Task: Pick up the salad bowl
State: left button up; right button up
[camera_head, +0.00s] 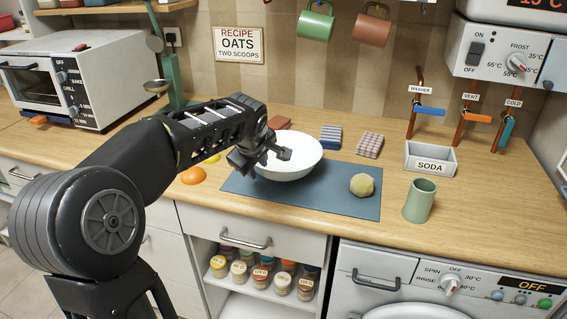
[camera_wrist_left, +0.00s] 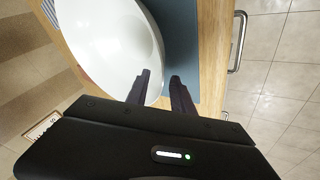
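The white salad bowl (camera_head: 302,160) stands upright on the blue-grey mat (camera_head: 330,200) on the wooden counter. It also fills the upper left of the left wrist view (camera_wrist_left: 115,40). My left gripper (camera_head: 263,161) is at the bowl's near left rim, pointing down. In the left wrist view, its two fingers (camera_wrist_left: 161,80) are apart. One finger overlaps the bowl and the other is outside the rim, over the mat side. I cannot tell whether either finger touches the bowl. My right gripper is not in view.
A yellowish round item (camera_head: 362,185) lies on the mat's right part. A green cup (camera_head: 420,200) and a soda tray (camera_head: 430,160) stand to the right. Folded cloths (camera_head: 331,136) lie behind the bowl. Orange (camera_head: 193,175) and yellow pieces lie left of the mat.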

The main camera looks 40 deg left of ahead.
pick_arm(q)
jog(key=shift+c, duration=0.3)
grip_shut()
dwell(1.2)
